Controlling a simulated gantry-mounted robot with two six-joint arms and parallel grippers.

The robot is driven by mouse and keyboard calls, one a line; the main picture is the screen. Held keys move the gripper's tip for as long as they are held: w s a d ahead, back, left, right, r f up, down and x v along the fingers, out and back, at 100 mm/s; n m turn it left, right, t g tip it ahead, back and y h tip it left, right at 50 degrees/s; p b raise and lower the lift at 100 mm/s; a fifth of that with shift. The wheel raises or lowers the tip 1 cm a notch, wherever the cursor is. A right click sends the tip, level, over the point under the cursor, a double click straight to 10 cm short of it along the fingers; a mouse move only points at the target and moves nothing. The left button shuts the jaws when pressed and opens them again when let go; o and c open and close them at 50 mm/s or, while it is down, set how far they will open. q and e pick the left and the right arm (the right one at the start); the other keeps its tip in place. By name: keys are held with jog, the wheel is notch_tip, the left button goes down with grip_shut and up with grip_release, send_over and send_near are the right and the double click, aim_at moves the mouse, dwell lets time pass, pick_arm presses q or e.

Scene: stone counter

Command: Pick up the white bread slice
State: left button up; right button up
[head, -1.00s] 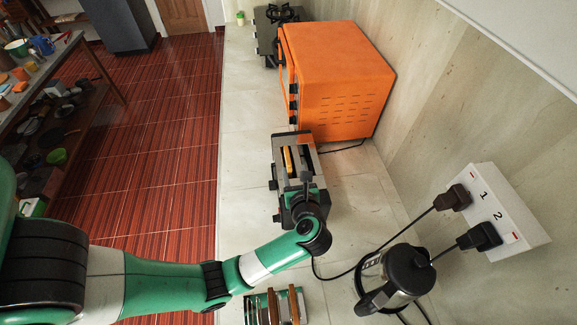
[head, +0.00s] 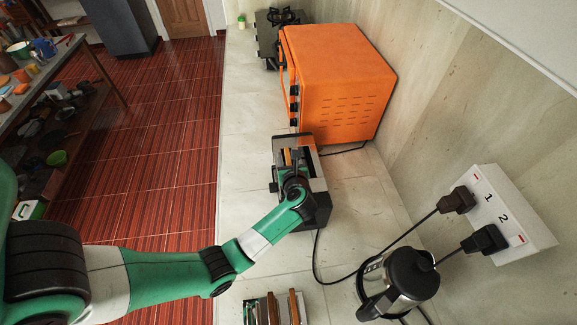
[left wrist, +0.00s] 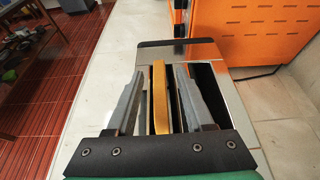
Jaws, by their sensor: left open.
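A bread slice with a golden-brown edge (left wrist: 159,95) stands upright in a slot of the grey and black toaster (left wrist: 225,80). In the head view the slice (head: 287,157) is partly hidden by my arm, and the toaster (head: 317,185) stands on the counter. My left gripper (left wrist: 158,90) is open over the toaster, with one finger on each side of the slice. A narrow gap shows on both sides in the left wrist view. My right gripper is not in view.
An orange oven (head: 340,80) stands just beyond the toaster. A steel and black kettle (head: 400,280) and a rack with bread slices (head: 273,310) are nearer. Cords run to a wall socket (head: 497,215). The counter is clear left of the toaster.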

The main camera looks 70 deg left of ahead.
pick_arm(q)
grip_shut()
notch_tip(320, 180, up, 10)
jog(key=shift+p, duration=1.2)
